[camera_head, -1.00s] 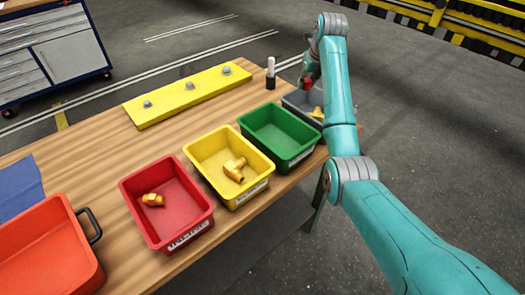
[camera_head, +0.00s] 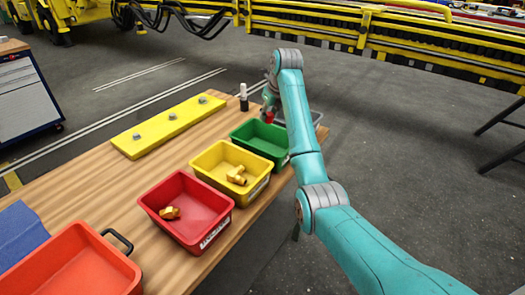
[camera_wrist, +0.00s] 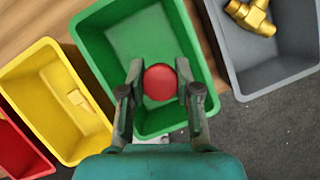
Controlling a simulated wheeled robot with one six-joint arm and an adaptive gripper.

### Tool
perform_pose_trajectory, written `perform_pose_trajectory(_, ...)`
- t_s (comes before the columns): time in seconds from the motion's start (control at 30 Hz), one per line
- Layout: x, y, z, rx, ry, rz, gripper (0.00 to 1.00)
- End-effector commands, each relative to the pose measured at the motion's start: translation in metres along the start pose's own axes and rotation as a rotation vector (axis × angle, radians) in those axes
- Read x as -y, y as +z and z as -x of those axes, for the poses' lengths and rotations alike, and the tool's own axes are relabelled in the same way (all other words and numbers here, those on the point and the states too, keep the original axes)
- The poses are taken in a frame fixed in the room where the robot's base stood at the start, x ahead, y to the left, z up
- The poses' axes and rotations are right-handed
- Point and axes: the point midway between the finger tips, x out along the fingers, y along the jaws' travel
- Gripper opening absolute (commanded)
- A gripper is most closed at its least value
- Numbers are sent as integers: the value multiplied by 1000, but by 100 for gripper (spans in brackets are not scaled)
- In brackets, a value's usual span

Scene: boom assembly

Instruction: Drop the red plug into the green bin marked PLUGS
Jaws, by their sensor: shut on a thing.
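The red plug (camera_wrist: 160,82) is held between the two fingers of my gripper (camera_wrist: 162,93), which is shut on it. In the wrist view the plug and fingers appear over the green bin (camera_wrist: 115,38), whose visible floor is empty. In the head view the green bin (camera_head: 254,147) is on the right end of the bench. My gripper (camera_head: 268,108) and the plug (camera_head: 269,117) show small at its far right corner, partly behind my arm. The height above the bin is hard to tell. The bin's marking is not readable.
A yellow bin (camera_head: 205,157) and a red bin (camera_head: 178,196), each with brass fittings, stand left of the green bin. A grey bin (camera_wrist: 248,67) with a brass fitting is on its right. A black-and-white marker-like object (camera_head: 243,98) stands behind the green bin.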

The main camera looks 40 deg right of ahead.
Motion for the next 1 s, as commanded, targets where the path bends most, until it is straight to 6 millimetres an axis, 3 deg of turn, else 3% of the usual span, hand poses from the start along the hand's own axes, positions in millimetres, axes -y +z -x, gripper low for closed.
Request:
perform_pose_trajectory(0.53,0,-20,-47,-2,0,-1,14)
perform_pose_trajectory(0.9,0,-22,-53,0,0,-1,14)
perform_pose_trajectory(0.93,0,-22,-53,0,0,-1,40)
perform_pose_trajectory(1.0,0,-22,-53,0,0,-1,57)
